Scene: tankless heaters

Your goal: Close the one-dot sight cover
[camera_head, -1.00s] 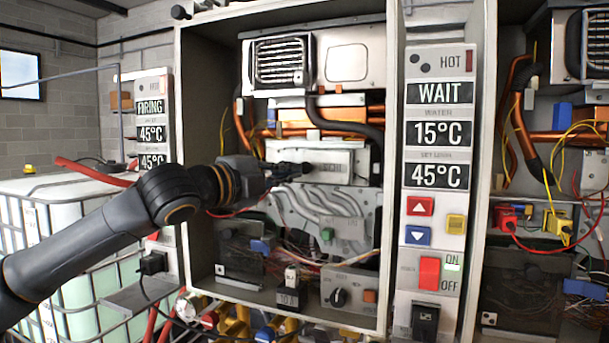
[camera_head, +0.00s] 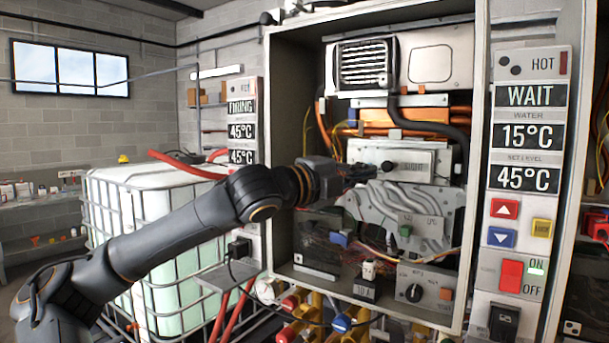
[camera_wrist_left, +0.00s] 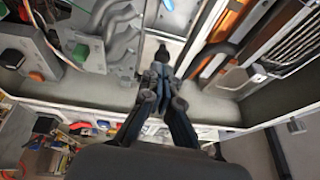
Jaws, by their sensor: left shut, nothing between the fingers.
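A pale grey panel (camera_head: 425,168) with a small dark label stands inside the open heater cabinet, below the orange pipes; I take it to be the sight cover's place. Its label and any dot are too small to read. A small black knob (camera_head: 388,166) shows at its front. My left gripper (camera_head: 372,172) is shut and empty, its tips at the panel's left front, partly hiding it. In the left wrist view the gripper (camera_wrist_left: 160,72) points at the black knob (camera_wrist_left: 162,52); whether they touch I cannot tell. My right gripper is out of view.
The cabinet's frame (camera_head: 478,140) surrounds the work area. A control column (camera_head: 520,190) reading WAIT and 15°C stands at right. A caged white tank (camera_head: 150,200) stands left, behind my arm. Pipes and valves (camera_head: 340,320) run below the cabinet.

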